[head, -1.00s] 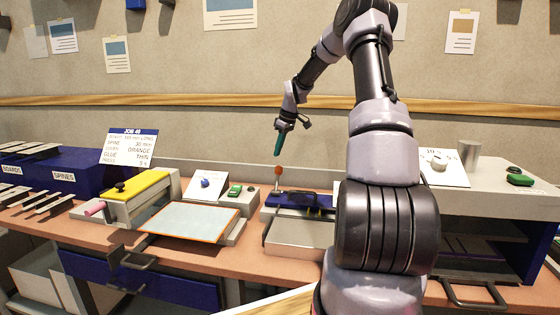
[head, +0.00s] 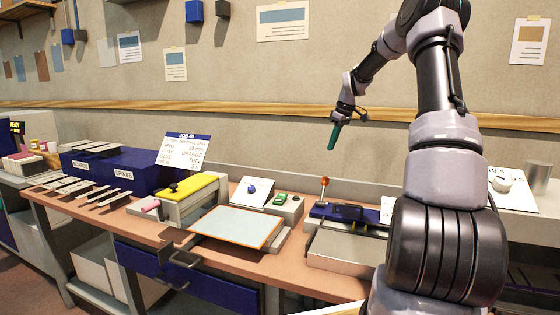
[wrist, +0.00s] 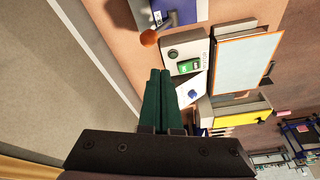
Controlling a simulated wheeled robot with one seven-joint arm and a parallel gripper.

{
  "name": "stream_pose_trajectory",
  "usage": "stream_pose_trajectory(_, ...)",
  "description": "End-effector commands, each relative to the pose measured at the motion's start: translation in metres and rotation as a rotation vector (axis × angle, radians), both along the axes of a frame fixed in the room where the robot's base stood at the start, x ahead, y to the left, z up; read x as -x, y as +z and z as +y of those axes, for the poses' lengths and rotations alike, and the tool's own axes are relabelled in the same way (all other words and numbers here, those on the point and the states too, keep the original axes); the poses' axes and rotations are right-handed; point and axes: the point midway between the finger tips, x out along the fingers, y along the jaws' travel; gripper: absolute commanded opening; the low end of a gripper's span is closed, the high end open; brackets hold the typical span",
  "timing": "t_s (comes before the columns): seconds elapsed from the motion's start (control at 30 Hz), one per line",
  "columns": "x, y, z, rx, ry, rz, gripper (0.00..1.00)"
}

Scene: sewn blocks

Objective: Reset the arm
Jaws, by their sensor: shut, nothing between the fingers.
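My gripper (head: 334,138) hangs above the back of the bench, in front of the wall, with its green fingers pointing down. In the wrist view its two green fingers (wrist: 158,100) lie side by side, shut with nothing between them. It touches nothing. My arm rises on the right of the head view, bends over at the top and hides part of the bench's right side.
Below stand a blue-topped press with an orange-knobbed lever (head: 324,182), a small control box with a green switch (head: 281,198), a pale orange-edged board (head: 236,226) and a yellow-topped device (head: 192,187). A job card (head: 184,152) stands at the back left.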

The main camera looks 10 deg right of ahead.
Motion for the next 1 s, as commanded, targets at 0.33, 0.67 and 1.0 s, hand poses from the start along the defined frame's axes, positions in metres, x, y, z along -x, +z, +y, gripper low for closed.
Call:
stream_pose_trajectory(0.33, 0.065, 0.071, 0.061, 0.066, -0.157, -0.016, 0.0)
stream_pose_trajectory(0.67, 0.191, 0.14, 0.119, 0.036, -0.471, -0.096, 0.0)
stream_pose_trajectory(1.0, 0.328, 0.159, 0.149, -0.184, -0.787, -0.176, 0.0)
